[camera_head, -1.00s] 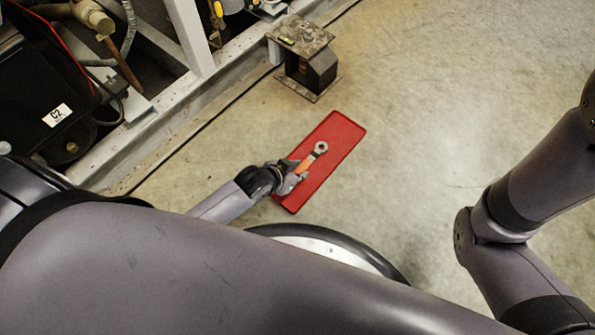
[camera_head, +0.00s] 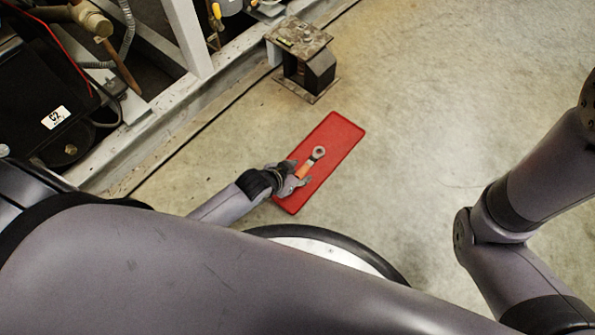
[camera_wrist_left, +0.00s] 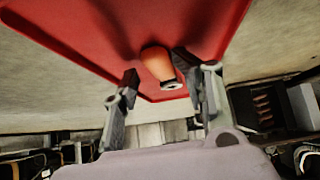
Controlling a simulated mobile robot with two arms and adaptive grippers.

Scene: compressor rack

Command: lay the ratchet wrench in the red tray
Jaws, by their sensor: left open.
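The ratchet wrench (camera_head: 309,163), with an orange handle and a grey ring head, lies over the red tray (camera_head: 340,137) on the floor. In the left wrist view the handle end (camera_wrist_left: 158,64) shows against the tray (camera_wrist_left: 80,30), between the fingers and apart from the left one; whether the right finger touches it I cannot tell. My left gripper (camera_head: 302,174) is open at the handle end, over the near part of the tray. In the wrist view its two fingers (camera_wrist_left: 165,85) are spread. The wrench head is hidden there. My right gripper is out of view.
A small metal stand (camera_head: 302,58) with a plate on top is beyond the tray. A pale frame rail (camera_head: 150,150) of the rack runs along the left. The concrete floor right of the tray is clear.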

